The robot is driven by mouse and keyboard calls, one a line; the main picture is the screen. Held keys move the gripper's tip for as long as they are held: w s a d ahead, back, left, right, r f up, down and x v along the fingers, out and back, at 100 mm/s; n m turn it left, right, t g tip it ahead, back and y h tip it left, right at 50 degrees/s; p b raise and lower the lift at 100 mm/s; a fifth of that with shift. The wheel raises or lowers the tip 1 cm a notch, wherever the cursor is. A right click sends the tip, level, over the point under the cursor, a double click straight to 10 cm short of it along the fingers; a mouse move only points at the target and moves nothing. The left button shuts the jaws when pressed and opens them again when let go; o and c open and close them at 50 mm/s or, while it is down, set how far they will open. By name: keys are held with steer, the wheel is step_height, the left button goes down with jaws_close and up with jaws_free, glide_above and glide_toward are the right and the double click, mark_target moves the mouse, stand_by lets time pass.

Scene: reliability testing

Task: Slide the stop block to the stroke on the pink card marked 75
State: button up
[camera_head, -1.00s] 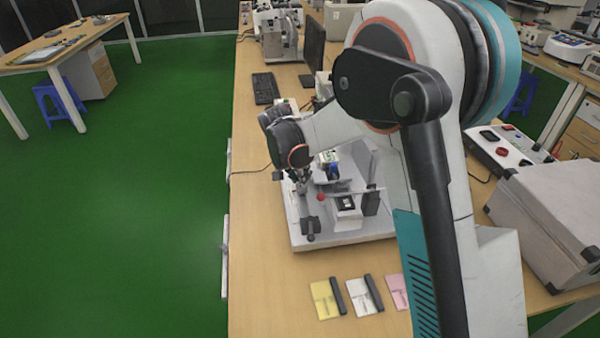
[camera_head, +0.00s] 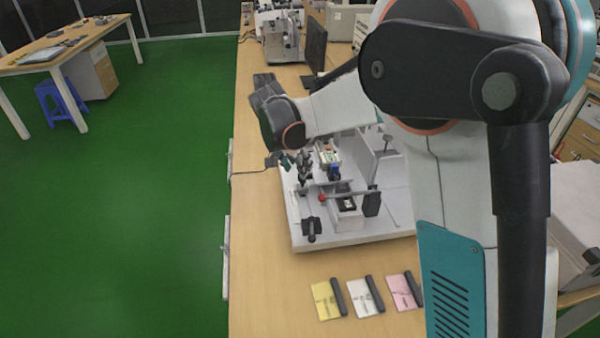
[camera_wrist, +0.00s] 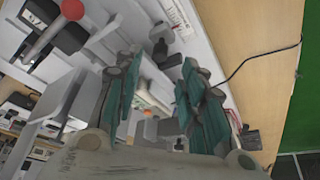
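The pink card (camera_head: 402,291) lies flat at the front of the bench beside a dark bar; its numbers are too small to read. The grey-white test rig (camera_head: 345,238) stands behind the cards. A small dark block (camera_head: 311,229) sits at its front left; I cannot tell whether this is the stop block. My gripper (camera_head: 301,170) is low over the rig's left side, behind that block. In the wrist view its teal fingers (camera_wrist: 162,75) are apart, with rig parts showing through the gap. A dark fitting (camera_wrist: 160,50) lies beyond the fingertips; contact is not seen.
A yellow card (camera_head: 325,300) and a white card (camera_head: 364,297) lie left of the pink one. A rod with a red ball (camera_head: 322,197) crosses the rig near my gripper. A black cable (camera_wrist: 255,62) runs over the bench. The bench's front left is clear.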

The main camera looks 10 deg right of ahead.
steer(key=v, duration=0.5)
steer(key=shift+s+a+r, duration=0.1)
steer(key=shift+r, duration=0.2)
steer(key=s+d+r+n+t+p, duration=0.1)
steer(key=s+d+r+n, duration=0.1)
steer(key=s+d+r, duration=0.35)
steer(key=s+d+r+n, duration=0.2)
steer(key=d+r, duration=0.1)
steer(key=d, duration=0.5)
steer(key=s+f+n+t+y, duration=0.1)
steer(key=s+f+n, duration=0.1)
steer(key=s, duration=0.9)
steer(key=s+f+n+t+y+b, duration=0.1)
steer(key=s+f+n+y, duration=0.1)
steer(key=s, duration=1)
steer(key=shift+s+d+f+t, duration=0.15)
steer(key=shift+s+d+t, duration=0.15)
steer(key=shift+d+t, duration=0.15)
